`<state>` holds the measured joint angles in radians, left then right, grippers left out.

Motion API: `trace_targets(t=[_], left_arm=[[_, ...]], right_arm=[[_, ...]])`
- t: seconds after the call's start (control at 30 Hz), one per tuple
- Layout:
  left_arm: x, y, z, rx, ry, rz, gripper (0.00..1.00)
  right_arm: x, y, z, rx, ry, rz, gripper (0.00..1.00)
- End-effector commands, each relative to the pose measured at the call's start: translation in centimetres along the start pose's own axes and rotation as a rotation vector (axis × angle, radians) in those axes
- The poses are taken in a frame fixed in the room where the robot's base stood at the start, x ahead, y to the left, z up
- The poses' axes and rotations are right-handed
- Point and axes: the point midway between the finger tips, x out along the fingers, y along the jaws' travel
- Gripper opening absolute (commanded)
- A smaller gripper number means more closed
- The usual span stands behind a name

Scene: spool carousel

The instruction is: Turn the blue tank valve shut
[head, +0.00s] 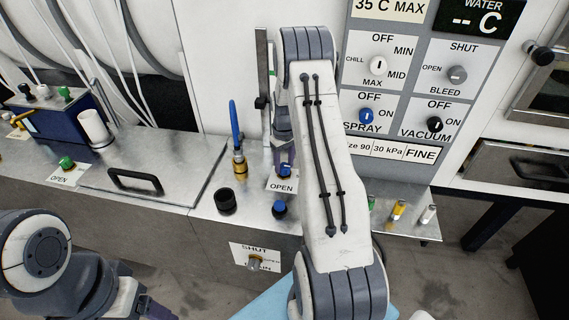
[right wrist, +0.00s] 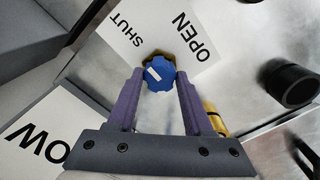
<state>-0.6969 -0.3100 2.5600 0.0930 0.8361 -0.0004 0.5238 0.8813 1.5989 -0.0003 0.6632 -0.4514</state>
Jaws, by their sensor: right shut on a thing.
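The blue tank valve (head: 285,170) is a small blue knob on the metal bench top, beside a white label with OPEN showing. In the right wrist view the blue lobed knob (right wrist: 160,76) has a short white mark on its left part, and the label (right wrist: 165,42) behind it reads SHUT and OPEN. My right gripper (head: 284,160) reaches down to the knob, and its purple fingers (right wrist: 159,88) are shut on it from both sides. My left gripper (head: 150,306) is low at the left, apart from the bench, with its fingertips largely cut off by the frame edge.
The control panel (head: 410,90) stands right of my arm.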

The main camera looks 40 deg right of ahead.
Motion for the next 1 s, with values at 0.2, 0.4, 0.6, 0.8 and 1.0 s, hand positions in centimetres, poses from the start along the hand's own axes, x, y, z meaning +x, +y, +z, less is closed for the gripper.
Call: trace_targets(t=[0.2, 0.4, 0.6, 0.8, 1.0], left_arm=[[0.0, 0.0, 0.0, 0.000, 0.000, 0.000, 0.70], [0.0, 0.0, 0.0, 0.000, 0.000, 0.000, 0.70], [0.0, 0.0, 0.0, 0.000, 0.000, 0.000, 0.70], [0.0, 0.0, 0.0, 0.000, 0.000, 0.000, 0.70], [0.5, 0.0, 0.0, 0.000, 0.000, 0.000, 0.70]], right_arm=[[-0.2, 0.0, -0.3, -0.011, 0.007, 0.003, 0.00], [-0.2, 0.0, -0.3, -0.011, 0.008, 0.003, 0.00], [-0.1, 0.0, -0.2, -0.010, 0.006, 0.002, 0.81], [-0.1, 0.1, -0.1, -0.009, 0.004, 0.001, 0.81], [-1.5, 0.1, -0.2, -0.009, 0.007, 0.003, 0.81]])
